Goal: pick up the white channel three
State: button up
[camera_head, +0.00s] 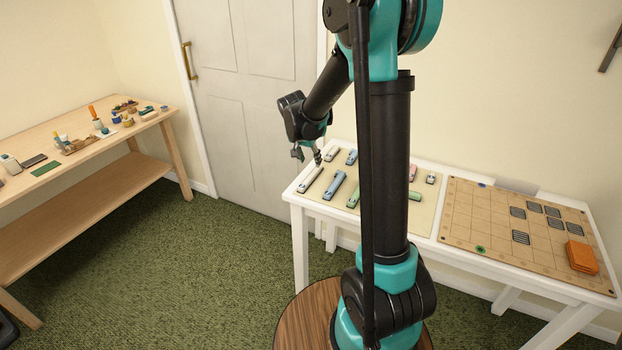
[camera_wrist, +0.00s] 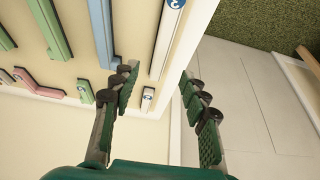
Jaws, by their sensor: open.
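A long white channel (camera_head: 310,180) lies at the left end of the white table. My gripper (camera_head: 308,155) is open above the table's left end. In the wrist view its fingers (camera_wrist: 158,82) stand either side of the white pieces, with nothing held.
Blue pieces (camera_head: 335,186) and green pieces (camera_head: 353,198) lie close beside the white ones. A gridded board (camera_head: 470,215) with an orange block (camera_head: 581,257) covers the table's right. A wooden workbench (camera_head: 80,185) with small items stands at left. The door (camera_head: 245,90) is behind.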

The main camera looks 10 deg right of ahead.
aim_at(314, 172)
jog(key=shift+x, duration=3.95)
jog(key=shift+c, duration=0.3)
grip_shut()
